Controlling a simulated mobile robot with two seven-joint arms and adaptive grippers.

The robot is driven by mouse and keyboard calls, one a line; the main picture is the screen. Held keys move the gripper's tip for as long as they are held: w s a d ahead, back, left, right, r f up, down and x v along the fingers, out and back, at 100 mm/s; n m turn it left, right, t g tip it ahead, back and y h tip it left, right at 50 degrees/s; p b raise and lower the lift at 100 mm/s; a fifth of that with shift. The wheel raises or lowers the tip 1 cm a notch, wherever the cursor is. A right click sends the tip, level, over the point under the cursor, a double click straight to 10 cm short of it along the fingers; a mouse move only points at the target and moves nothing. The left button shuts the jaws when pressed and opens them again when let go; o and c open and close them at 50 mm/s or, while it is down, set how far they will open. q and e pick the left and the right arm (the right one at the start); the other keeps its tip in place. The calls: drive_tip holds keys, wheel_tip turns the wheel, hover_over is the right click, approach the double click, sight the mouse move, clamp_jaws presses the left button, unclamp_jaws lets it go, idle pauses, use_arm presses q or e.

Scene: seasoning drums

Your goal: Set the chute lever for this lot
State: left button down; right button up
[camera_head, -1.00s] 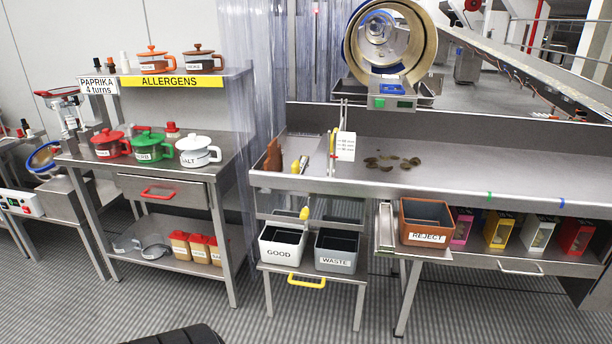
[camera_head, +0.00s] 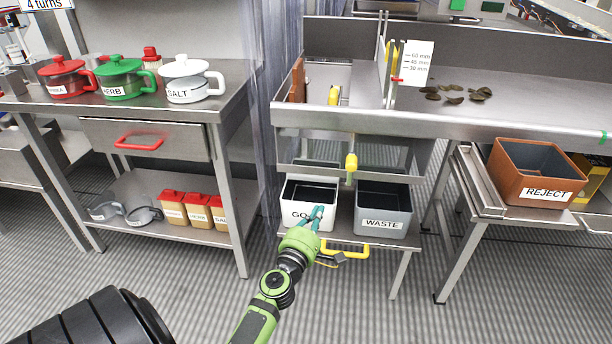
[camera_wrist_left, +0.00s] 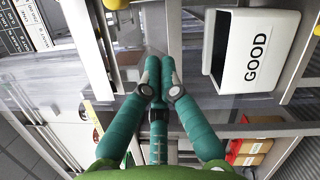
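The chute lever, a stem with a yellow knob (camera_head: 351,163), sticks out below the sorting table, above and between the GOOD bin (camera_head: 297,214) and the WASTE bin (camera_head: 381,224). My left gripper (camera_head: 318,214) is in front of the GOOD bin, lower than the knob and to its left, apart from it. Its teal fingers also show in the left wrist view (camera_wrist_left: 161,72), tips together with nothing seen between them. The GOOD bin (camera_wrist_left: 256,48) is to their right there. My right gripper is out of view.
A card with mm sizes (camera_head: 416,62) stands on the sorting table beside a post with a red marker. Dark pieces (camera_head: 458,94) lie to its right. A yellow handle (camera_head: 345,250) juts from the bin stand. The brown REJECT bin (camera_head: 540,172) is at right.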

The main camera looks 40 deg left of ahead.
use_arm(q)
drive_tip(key=shift+s+a+r+n+y, duration=0.15)
drive_tip(key=shift+a+r+n+y, duration=0.35)
drive_tip(key=shift+a+r, duration=0.55)
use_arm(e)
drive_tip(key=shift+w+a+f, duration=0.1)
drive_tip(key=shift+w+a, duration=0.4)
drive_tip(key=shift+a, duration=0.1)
use_arm(q)
drive_tip(key=w+r, duration=0.2)
drive_tip(key=w, duration=0.9)
drive_tip(key=shift+w+a+r, duration=0.15)
drive_tip(key=shift+r, duration=0.2)
